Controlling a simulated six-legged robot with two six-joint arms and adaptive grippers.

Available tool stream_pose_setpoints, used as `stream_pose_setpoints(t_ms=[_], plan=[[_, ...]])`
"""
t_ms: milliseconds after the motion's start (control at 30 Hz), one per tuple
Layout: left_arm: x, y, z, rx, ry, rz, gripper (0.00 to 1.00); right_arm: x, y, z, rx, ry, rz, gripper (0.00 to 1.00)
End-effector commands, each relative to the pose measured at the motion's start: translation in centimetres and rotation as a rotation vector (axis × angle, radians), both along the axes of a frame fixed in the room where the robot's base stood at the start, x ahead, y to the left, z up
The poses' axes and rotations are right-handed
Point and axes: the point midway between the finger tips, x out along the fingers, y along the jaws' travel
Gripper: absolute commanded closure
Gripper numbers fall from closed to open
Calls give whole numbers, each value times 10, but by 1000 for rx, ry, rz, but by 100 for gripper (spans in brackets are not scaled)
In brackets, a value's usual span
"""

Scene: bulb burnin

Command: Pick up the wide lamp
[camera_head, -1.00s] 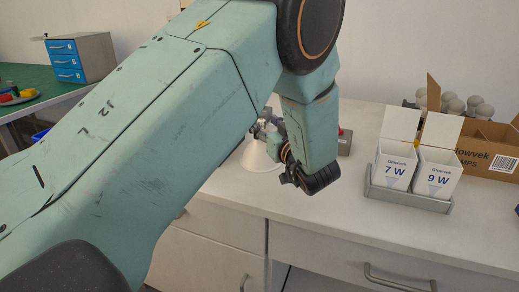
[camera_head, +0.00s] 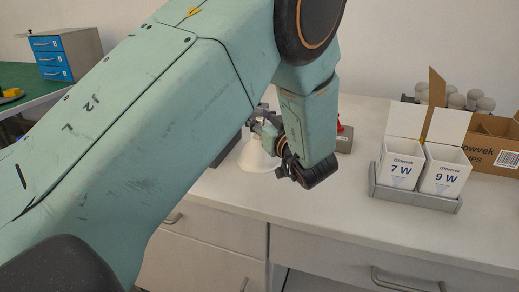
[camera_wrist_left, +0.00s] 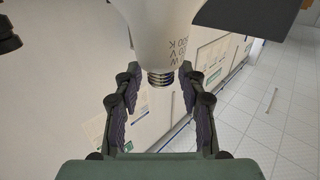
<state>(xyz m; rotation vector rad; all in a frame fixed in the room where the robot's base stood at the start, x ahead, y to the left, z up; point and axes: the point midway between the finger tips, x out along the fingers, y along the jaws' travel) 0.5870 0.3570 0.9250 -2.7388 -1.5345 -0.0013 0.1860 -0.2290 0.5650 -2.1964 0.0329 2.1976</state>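The wide lamp (camera_head: 257,156) is white and cone-shaped. In the head view it is at the counter's left part, partly hidden behind my left arm. In the left wrist view the lamp's white body (camera_wrist_left: 158,28) is at the top, with its metal screw base (camera_wrist_left: 160,78) pointing toward my left gripper (camera_wrist_left: 159,76). The gripper's two fingers stand on either side of the screw base, with a gap visible on both sides. The gripper is open. In the head view the left gripper (camera_head: 277,150) is close to the lamp. My right gripper is not in view.
A grey tray (camera_head: 415,198) holds two open white boxes marked 7 W (camera_head: 400,170) and 9 W (camera_head: 442,178). Behind are a cardboard box (camera_head: 492,145) and several white bulbs. A small grey device (camera_head: 345,140) with a red part is behind my arm. The counter front is clear.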

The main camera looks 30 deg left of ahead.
Motion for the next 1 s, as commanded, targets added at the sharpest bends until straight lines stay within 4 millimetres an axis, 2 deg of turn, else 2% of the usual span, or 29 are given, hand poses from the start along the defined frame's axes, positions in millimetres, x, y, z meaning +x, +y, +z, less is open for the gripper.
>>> stream_pose_setpoints(t_ms=[67, 433, 1000], plan=[[0, 0, 0, 0, 0, 0, 69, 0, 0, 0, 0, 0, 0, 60], [1, 2, 0, 0, 0, -1, 100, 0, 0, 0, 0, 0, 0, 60], [2, 3, 1, 1, -2, -1, 100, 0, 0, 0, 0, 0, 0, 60]])
